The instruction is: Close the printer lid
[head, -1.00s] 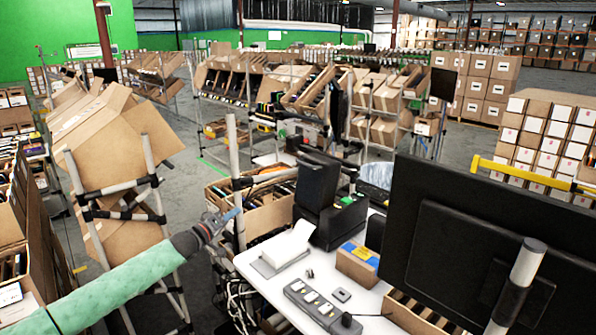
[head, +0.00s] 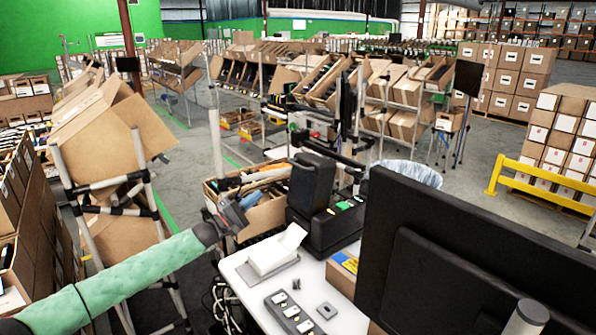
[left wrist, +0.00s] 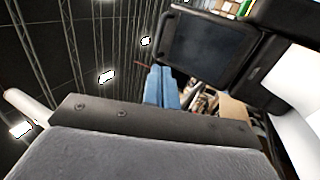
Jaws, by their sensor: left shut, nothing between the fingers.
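The black printer (head: 335,228) stands on the white table. Its black lid (head: 312,183) appears raised, standing upright at the left of the body. My left gripper (head: 236,213) is left of the printer, apart from the lid in the picture, with an open carton behind it. In the left wrist view the bluish fingers (left wrist: 162,86) are together and empty. A dark framed panel (left wrist: 208,47), probably the raised lid, is beyond them to the upper right. My right gripper is not in view.
A large black monitor (head: 450,260) blocks the front right. White paper (head: 277,250), a grey button strip (head: 290,312) and a small carton (head: 343,272) are on the table (head: 240,272). A tilted carton (head: 105,135) on a pipe rack stands at left. A pipe post (head: 216,145) rises behind my gripper.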

